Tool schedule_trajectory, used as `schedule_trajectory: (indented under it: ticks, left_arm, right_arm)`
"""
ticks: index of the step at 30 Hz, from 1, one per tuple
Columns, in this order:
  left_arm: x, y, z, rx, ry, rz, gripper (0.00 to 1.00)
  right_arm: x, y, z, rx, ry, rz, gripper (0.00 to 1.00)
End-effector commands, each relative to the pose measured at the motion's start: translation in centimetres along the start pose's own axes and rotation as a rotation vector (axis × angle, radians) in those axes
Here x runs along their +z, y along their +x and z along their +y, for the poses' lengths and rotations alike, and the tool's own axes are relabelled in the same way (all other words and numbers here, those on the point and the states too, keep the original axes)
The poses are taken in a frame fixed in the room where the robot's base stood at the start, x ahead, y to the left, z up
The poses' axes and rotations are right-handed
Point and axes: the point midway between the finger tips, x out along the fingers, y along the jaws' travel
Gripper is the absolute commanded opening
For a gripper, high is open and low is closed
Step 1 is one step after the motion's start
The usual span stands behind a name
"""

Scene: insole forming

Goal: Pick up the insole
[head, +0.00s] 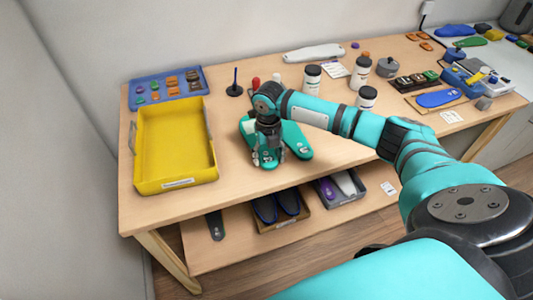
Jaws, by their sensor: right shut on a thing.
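A teal-green insole (296,141) lies on the wooden table, right of the yellow tray. Part of it is hidden beneath my right gripper, and teal also shows to the left of the gripper (246,124). My right gripper (268,162) points down over it, its fingers shut on the insole. I cannot tell whether the insole is lifted off the table. My left gripper is not in view.
A yellow tray (146,183) stands at the left, empty. A blue tray (149,98) of small pieces lies behind it. White bottles (312,78), a black stand (234,90) and a blue insole (440,98) stand or lie farther back. The front middle table (240,193) is clear.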

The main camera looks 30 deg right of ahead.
Motion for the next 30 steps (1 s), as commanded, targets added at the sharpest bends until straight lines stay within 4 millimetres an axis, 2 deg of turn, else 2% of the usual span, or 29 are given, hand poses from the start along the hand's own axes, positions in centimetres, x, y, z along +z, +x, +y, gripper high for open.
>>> schedule_trajectory:
  ticks: [7, 11, 21, 24, 30]
  left_arm:
    - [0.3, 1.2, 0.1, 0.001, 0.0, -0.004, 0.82]
    - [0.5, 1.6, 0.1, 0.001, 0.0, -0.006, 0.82]
    - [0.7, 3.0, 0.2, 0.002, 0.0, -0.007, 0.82]
    - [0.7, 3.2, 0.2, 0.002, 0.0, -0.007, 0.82]
    - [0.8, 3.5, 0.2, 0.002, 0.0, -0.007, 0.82]
  right_arm:
    - [0.1, -3.0, 0.0, 0.002, 0.0, -0.005, 0.36]
    - [-2.7, -3.0, 0.1, -0.001, -0.003, 0.002, 0.36]
    - [-11.5, -3.8, 0.6, -0.001, -0.004, 0.0, 0.36]
    - [-13.4, -4.0, 0.8, -0.001, -0.002, 0.0, 0.36]
    - [-15.6, -4.4, 1.0, 0.0, 0.001, 0.001, 0.36]
